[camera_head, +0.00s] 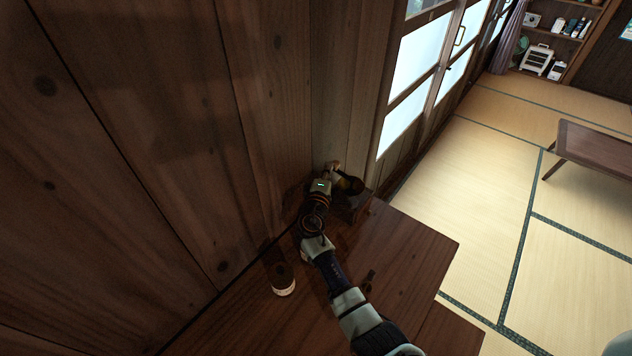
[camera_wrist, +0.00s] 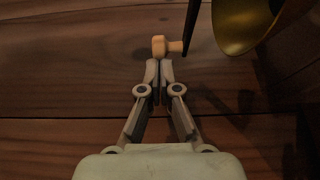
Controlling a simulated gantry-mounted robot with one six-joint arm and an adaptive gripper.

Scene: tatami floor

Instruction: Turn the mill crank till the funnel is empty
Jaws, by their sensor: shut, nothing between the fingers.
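The dark crank arm (camera_wrist: 191,28) carries a light wooden knob (camera_wrist: 160,46). My gripper (camera_wrist: 160,64) is shut and empty, with its fingertips just short of the knob in the picture; I cannot tell whether they touch it. In the head view my gripper is close beside the mill.
A pale-rimmed container (camera_head: 283,286) stands on the dark wooden counter (camera_head: 415,245) left of my arm. A small dark item (camera_head: 369,277) lies right of my arm. Plank walls close off the left and back. Tatami floor and a low table (camera_head: 595,148) lie to the right.

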